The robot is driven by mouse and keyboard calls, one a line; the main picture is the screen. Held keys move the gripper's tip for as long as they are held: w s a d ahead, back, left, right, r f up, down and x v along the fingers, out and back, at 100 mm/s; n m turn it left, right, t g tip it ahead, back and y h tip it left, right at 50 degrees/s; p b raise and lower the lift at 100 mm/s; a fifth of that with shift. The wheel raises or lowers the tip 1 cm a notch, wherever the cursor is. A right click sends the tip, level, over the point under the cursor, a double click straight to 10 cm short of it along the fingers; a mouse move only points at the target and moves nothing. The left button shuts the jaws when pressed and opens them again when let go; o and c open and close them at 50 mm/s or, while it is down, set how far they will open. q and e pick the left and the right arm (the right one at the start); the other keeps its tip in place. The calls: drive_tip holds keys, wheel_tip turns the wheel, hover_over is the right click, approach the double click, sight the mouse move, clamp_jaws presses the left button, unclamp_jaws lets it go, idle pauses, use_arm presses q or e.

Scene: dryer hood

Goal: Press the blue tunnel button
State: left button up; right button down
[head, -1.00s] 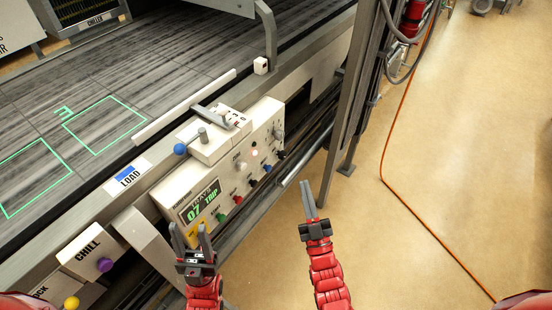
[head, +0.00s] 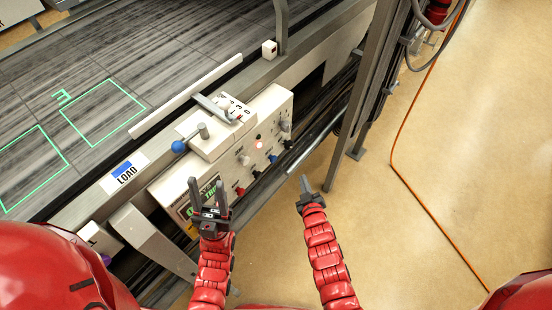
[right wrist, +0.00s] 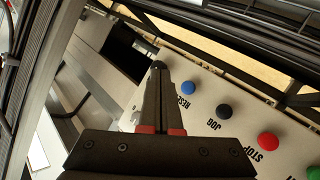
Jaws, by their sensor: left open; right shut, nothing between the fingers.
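The cream control panel (head: 218,178) is mounted on the conveyor's side. Its blue button (head: 272,159) is in the lower row, between black ones and near the right end. In the right wrist view the blue button (right wrist: 188,87) sits by the label RESET. My right gripper (head: 305,181) is shut and empty, to the lower right of the blue button and apart from it in the head view. In the wrist view its fingertips (right wrist: 158,70) overlap the panel left of the blue button; contact cannot be told. My left gripper (head: 208,184) is open in front of the panel's display, partly hiding it.
A black button (right wrist: 224,110), a red button (right wrist: 268,141) and a green button (right wrist: 314,172) line up beyond the blue one. A blue-knobbed lever (head: 179,147) stands atop the panel. A metal post (head: 362,85) stands right. Floor (head: 440,170) beyond is clear except an orange cable (head: 423,192).

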sight(274, 160)
drive_tip(key=w+a+b, duration=0.5)
drive_tip(key=a, duration=0.2)
drive_tip(key=shift+a+b, duration=0.2)
drive_tip(key=shift+b, duration=0.2)
idle(1.9)
drive_tip(key=shift+w+a+b, duration=0.25)
drive_tip(key=shift+a+b, duration=0.1)
drive_tip(key=shift+b, duration=0.1)
